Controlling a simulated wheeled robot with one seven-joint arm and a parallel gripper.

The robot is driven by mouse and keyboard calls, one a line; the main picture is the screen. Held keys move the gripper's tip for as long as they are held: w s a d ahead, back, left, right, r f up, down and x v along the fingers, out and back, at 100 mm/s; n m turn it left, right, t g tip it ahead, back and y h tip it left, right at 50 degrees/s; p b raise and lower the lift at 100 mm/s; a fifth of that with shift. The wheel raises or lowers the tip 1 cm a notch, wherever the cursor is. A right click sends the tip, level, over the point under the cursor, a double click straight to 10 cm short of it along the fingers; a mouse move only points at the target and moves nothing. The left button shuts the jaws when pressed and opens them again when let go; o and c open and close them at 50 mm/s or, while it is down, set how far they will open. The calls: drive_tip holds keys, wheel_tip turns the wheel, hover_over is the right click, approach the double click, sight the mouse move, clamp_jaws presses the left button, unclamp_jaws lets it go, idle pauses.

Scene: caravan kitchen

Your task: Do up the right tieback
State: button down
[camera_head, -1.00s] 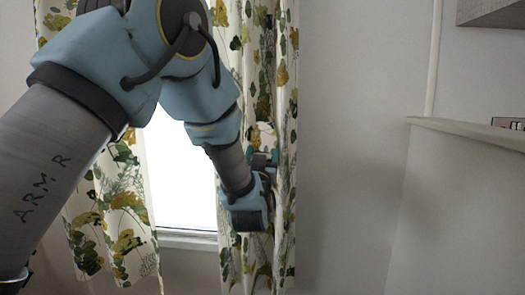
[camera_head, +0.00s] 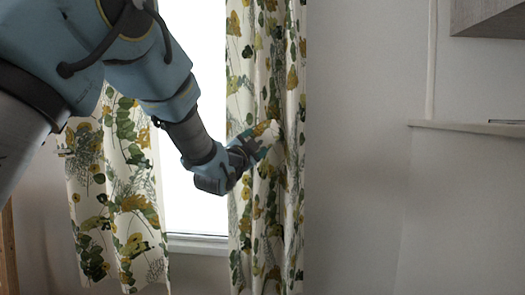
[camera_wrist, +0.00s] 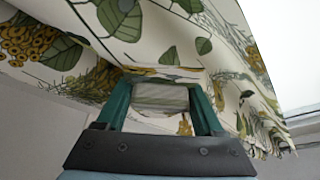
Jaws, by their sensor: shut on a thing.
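The right curtain (camera_head: 290,215), cream with green and yellow leaves, hangs at the window's right side. My gripper (camera_head: 262,143) reaches into it from the left at mid-height. In the wrist view my gripper (camera_wrist: 162,76) has its teal fingers spread some way apart, with their tips against folds of the right curtain (camera_wrist: 120,22). It is shut on curtain cloth, which bunches around the tips. A pale grey ribbed piece shows between the fingers; I cannot tell what it is. I cannot make out the right tieback in either view.
At the right are a bare wall (camera_head: 355,150), a ledge (camera_head: 460,128) and a cabinet corner (camera_head: 490,18).

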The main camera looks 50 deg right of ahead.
drive_tip(key=m, duration=0.1)
drive_tip(key=r+m+g, duration=0.1)
drive_tip(key=m, duration=0.1)
drive_tip(key=w+r+m+y+b, duration=0.1)
drive_tip(key=m, duration=0.1)
drive_tip(key=shift+a+r+g, duration=0.15)
drive_tip(key=shift+a+g, duration=0.25)
drive_tip(key=shift+r+m+g+y, duration=0.2)
drive_tip(key=shift+r+m, duration=0.25)
drive_tip(key=shift+m, duration=0.4)
drive_tip(key=shift+r+m+g+y, duration=0.1)
drive_tip(key=shift+r+m+y, duration=0.3)
drive_tip(key=shift+m, duration=0.45)
drive_tip(key=shift+r, duration=0.1)
drive_tip(key=shift+c, duration=0.4)
unclamp_jaws()
drive_tip(key=b+v, duration=0.2)
drive_tip(key=v, duration=0.8)
drive_tip(key=shift+a, duration=0.4)
